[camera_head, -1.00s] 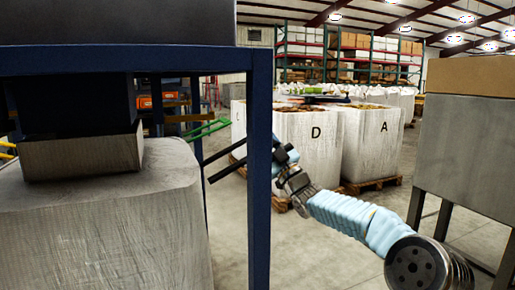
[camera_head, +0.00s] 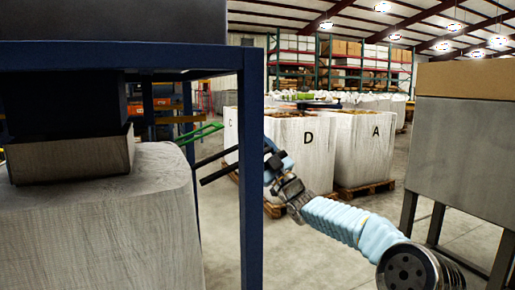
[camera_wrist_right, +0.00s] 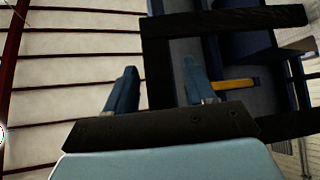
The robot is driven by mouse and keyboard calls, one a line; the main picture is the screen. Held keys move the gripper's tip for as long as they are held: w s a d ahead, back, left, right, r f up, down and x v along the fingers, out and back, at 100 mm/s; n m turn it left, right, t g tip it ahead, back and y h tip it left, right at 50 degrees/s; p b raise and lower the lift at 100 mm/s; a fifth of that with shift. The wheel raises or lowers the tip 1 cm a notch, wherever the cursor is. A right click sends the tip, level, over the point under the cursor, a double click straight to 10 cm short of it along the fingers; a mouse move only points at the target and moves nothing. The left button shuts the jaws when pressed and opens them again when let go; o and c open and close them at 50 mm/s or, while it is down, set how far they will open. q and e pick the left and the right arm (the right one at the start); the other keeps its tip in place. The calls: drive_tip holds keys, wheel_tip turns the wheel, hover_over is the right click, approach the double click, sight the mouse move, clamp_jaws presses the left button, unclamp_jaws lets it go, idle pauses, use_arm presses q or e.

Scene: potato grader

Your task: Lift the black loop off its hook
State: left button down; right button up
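The black loop (camera_head: 218,173) shows in the head view as two dark bars running left from my right gripper, partly behind a blue post. In the right wrist view it is a black U (camera_wrist_right: 156,65) with its closed end between my fingers and its two arms running right. My right gripper (camera_head: 272,160) is at the loop's closed end. Its blue fingers (camera_wrist_right: 158,85) stand apart, one on each side of the black bar. I cannot tell whether they touch it. The hook is not clearly visible. My left gripper is out of view.
A blue frame post (camera_head: 253,180) stands close left of my right gripper. A large pale bag (camera_head: 100,225) stands beneath the frame. Green bars (camera_head: 203,133) lie beyond. White bags marked D (camera_head: 307,160) and A (camera_head: 372,150) stand on pallets behind. A grey box (camera_head: 465,150) is at right.

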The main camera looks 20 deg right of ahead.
drive_tip(key=b+v, duration=0.1)
drive_tip(key=v, duration=1.3)
drive_tip(key=shift+b, duration=0.35)
drive_tip(key=shift+r, duration=0.1)
